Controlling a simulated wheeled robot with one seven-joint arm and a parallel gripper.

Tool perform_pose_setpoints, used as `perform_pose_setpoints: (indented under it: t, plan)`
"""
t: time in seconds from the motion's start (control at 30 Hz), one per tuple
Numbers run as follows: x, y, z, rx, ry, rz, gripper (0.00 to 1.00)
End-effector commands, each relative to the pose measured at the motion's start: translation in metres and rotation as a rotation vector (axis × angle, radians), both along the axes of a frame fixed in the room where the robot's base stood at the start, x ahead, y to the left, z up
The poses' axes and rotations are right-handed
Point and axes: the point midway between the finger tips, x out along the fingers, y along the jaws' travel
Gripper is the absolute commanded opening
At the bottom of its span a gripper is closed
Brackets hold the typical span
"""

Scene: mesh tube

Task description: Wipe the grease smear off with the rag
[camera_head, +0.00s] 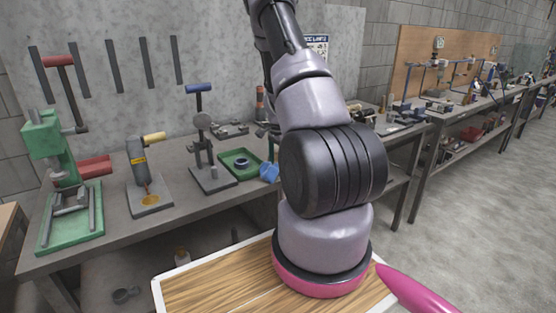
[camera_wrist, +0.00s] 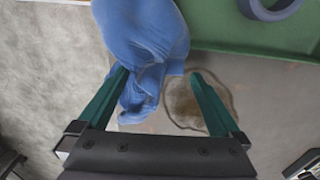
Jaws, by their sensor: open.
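The blue rag (camera_wrist: 145,40) lies crumpled at the upper left of the wrist view, with its lower end between my fingers. In the head view the rag (camera_head: 269,172) shows beside my arm, at the right end of the green tray. My gripper (camera_wrist: 158,76) is open, its left fingertip at the rag's edge; I cannot tell if they touch. The grease smear (camera_wrist: 182,102) is a brown, ring-edged patch on the grey bench top, right of the rag and partly covered by my right finger. In the head view my arm hides the smear.
The green tray (camera_head: 228,164) holds a dark ring (camera_head: 242,163). Left of it on the bench stand a gauge stand (camera_head: 205,150), a yellow-handled tool (camera_head: 142,170) and a green press (camera_head: 60,165). More tools lie on the bench behind my arm.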

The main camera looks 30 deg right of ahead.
Motion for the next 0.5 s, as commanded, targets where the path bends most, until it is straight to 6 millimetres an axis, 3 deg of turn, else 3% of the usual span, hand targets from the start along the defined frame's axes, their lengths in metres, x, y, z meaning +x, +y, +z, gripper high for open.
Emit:
perform_pose_setpoints:
  t: [0.1, 0.5]
  plan:
    - [0.0002, 0.0002, -0.0052, 0.001, -0.001, -0.001, 0.98]
    - [0.0002, 0.0005, -0.0047, 0.001, 0.000, 0.000, 0.13]
